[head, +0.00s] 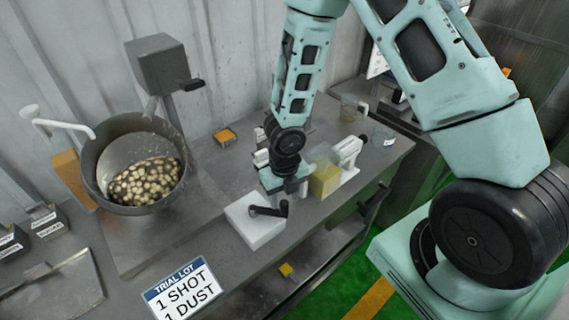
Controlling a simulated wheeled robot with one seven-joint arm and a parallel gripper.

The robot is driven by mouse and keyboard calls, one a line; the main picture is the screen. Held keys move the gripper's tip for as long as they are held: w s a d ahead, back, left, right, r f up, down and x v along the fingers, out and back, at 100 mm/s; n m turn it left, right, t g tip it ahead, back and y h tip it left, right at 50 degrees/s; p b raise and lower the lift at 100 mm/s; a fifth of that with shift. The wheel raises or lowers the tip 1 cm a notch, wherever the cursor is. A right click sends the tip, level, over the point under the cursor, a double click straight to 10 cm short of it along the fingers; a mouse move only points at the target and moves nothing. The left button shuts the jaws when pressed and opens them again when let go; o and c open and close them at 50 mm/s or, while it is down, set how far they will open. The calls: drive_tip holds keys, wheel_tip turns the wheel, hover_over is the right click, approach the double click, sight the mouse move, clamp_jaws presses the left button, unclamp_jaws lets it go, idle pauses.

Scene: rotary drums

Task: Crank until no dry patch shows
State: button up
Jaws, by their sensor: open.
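A tilted grey drum (106,165) stands at the left, its open mouth facing me. Inside lies a heap of small round pieces (145,182), pale tan with dark brown patches between and on them; I cannot tell which patches are wet or dry. A white block (250,228) with a black crank handle (270,210) sits near the bench's front edge. My gripper (284,193) is open, pointing down just behind and above the crank. Its fingers are partly hidden, and I cannot tell whether they touch the handle.
A sign (184,291) reads "TRIAL LOT 1 SHOT 1 DUST". A yellow block (325,180) and white device (348,152) stand right of my gripper. A jar (349,110) and clear cup (383,136) stand behind. A grey box on a post (163,64) rises behind the drum.

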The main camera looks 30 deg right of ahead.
wheel_tip(320, 180, up, 15)
drive_tip(key=p, duration=0.3)
drive_tip(key=shift+f, duration=0.15)
drive_tip(key=s+a+f+m+b, duration=0.2)
drive_tip(key=s+a+m+b, duration=0.3)
drive_tip(key=m, duration=0.8)
drive_tip(key=s+a+f+m+b, duration=0.1)
drive_tip(key=s+a+m+b, duration=0.5)
drive_tip(key=s+m+b, duration=0.6)
drive_tip(key=shift+s+f+m+y, duration=0.35)
drive_tip(key=shift+s+m, duration=0.55)
drive_tip(key=shift+m, duration=0.4)
drive_tip(key=shift+a, duration=0.1)
